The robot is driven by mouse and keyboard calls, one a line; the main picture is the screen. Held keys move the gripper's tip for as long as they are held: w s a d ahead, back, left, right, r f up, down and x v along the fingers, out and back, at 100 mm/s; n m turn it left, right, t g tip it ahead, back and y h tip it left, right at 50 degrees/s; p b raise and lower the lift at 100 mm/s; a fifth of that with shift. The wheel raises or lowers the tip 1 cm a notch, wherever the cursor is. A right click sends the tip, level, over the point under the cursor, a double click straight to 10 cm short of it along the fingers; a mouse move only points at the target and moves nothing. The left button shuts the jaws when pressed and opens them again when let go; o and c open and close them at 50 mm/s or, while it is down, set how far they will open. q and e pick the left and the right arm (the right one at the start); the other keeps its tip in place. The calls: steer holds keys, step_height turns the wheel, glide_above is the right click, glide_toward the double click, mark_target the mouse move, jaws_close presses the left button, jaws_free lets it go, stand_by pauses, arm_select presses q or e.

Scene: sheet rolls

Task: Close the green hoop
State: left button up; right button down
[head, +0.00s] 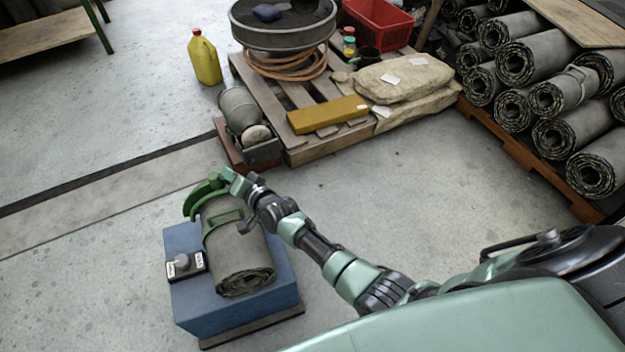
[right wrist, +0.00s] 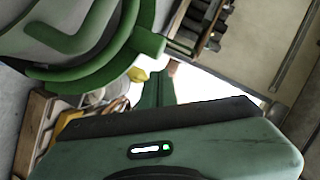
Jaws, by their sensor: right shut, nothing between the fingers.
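The green hoop (head: 194,200) stands at the far end of a grey sheet roll (head: 238,252), and a green bar-like piece (head: 222,222) lies across the roll's top. The roll lies on a blue block (head: 190,300). My right gripper (head: 226,174) is shut and empty at the hoop's upper right side; contact cannot be told. In the right wrist view the hoop (right wrist: 125,50) curves large at upper left, and my right gripper's fingers (right wrist: 157,88) point up just right of it. The hoop's far side is hidden. My left gripper is not in view.
A small box with a knob (head: 184,264) sits on the block left of the roll. A wooden pallet (head: 300,152) with goods stands behind, a grey canister (head: 241,108) beside it. Stacked rolls (head: 535,58) fill the right back. The floor at left is clear.

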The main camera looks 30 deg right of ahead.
steer(key=shift+a+f, duration=0.3)
steer(key=shift+a, duration=0.4)
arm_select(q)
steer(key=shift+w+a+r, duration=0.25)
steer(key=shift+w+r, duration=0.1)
arm_select(e)
steer(key=shift+a+f, duration=0.15)
steer(key=shift+a, duration=0.25)
